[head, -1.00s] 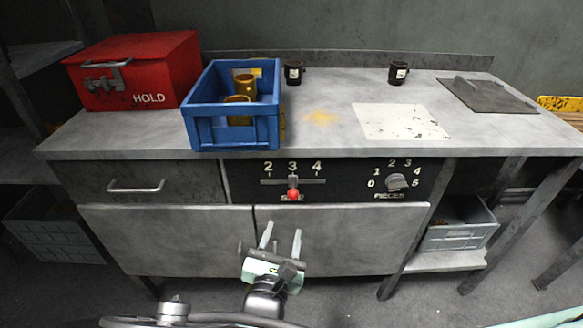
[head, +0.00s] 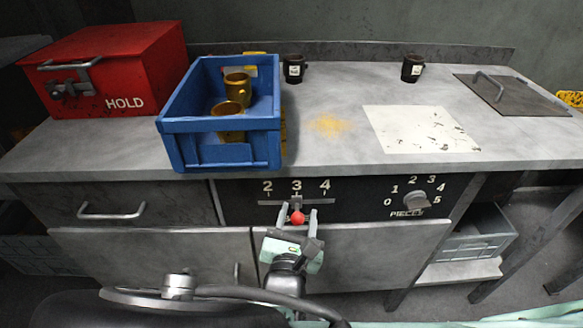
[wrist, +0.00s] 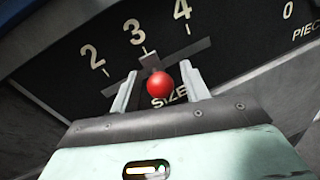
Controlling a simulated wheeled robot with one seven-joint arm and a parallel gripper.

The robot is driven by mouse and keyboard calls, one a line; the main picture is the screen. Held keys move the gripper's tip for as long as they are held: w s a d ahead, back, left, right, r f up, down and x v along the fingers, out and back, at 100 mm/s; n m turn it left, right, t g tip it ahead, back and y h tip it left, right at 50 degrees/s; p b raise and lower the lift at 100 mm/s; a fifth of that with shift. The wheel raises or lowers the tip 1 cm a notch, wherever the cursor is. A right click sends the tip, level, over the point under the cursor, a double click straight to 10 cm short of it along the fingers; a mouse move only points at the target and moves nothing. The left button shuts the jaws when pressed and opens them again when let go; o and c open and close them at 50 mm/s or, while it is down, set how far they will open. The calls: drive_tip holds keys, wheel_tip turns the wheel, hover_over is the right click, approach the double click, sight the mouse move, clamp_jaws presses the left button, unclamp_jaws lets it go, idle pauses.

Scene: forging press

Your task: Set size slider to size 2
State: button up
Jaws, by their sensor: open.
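The size slider has a red ball knob (head: 297,218) on a horizontal slot in the black panel. It stands below the number 3, between 2 and 4. The knob also shows in the wrist view (wrist: 160,84), where the slot (wrist: 194,51) and the label SIZE are seen at a tilt. My gripper (head: 296,214) is open, with one finger on each side of the knob. In the wrist view both fingers (wrist: 160,88) flank the knob with gaps visible; I cannot tell how deep they reach.
A pieces dial (head: 413,202) is right of the slider. A drawer handle (head: 112,211) is to the left. On the bench above stand a blue crate (head: 222,124) with brown cups, a red HOLD box (head: 125,75) and two black cups.

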clamp_jaws()
drive_tip(key=a, duration=0.6)
drive_tip(key=shift+a+p, duration=0.25)
drive_tip(key=shift+p, duration=0.05)
unclamp_jaws()
drive_tip(key=shift+w, duration=0.1)
